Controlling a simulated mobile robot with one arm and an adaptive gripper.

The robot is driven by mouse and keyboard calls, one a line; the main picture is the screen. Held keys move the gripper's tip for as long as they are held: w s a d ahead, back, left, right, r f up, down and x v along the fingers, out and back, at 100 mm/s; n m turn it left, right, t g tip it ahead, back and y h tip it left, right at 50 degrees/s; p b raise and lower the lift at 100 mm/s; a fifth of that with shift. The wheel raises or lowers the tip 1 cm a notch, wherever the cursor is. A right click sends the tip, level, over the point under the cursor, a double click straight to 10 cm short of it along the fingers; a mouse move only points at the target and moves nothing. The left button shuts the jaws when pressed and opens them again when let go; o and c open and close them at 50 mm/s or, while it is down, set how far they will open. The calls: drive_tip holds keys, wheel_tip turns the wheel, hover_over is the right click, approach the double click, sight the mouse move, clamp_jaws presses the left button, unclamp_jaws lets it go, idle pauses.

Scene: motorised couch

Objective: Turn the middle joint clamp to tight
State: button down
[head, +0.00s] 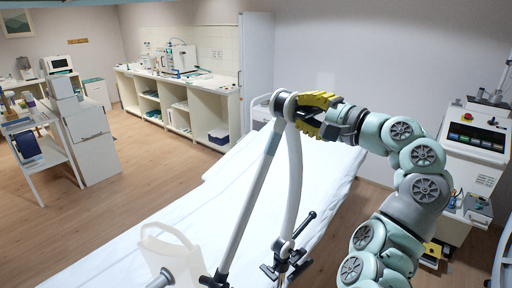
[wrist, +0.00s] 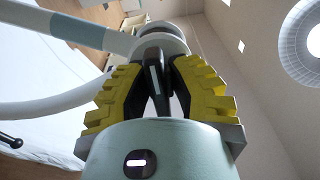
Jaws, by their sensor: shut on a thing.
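The middle joint clamp (wrist: 153,72) is a dark lever with a light stripe, on the round joint where two pale tubes of the articulated arm meet. In the head view the joint (head: 283,104) stands at the top of the arm above the couch. My gripper (head: 309,112) has yellow ribbed fingers and reaches the joint from the right. In the wrist view its fingers close in from both sides on the lever and are shut on it. In the head view the fingers hide most of the lever.
The couch (head: 205,205) with a white cover lies under the articulated arm. Lower clamps with black levers (head: 283,256) stand at the arm's base. A white machine (head: 475,145) stands at the right. Shelves (head: 185,105) line the back wall. Open floor (head: 125,195) lies left of the couch.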

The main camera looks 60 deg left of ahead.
idle(0.4)
drive_tip(key=c, duration=0.8)
unclamp_jaws()
drive_tip(key=shift+d, duration=0.1)
drive_tip(key=d, duration=0.4)
drive_tip(key=w+d, duration=0.1)
drive_tip(key=d, duration=0.2)
drive_tip(key=w+d, duration=0.1)
drive_tip(key=d, duration=0.3)
drive_tip(key=shift+w+d, duration=0.1)
drive_tip(key=shift+d, duration=0.25)
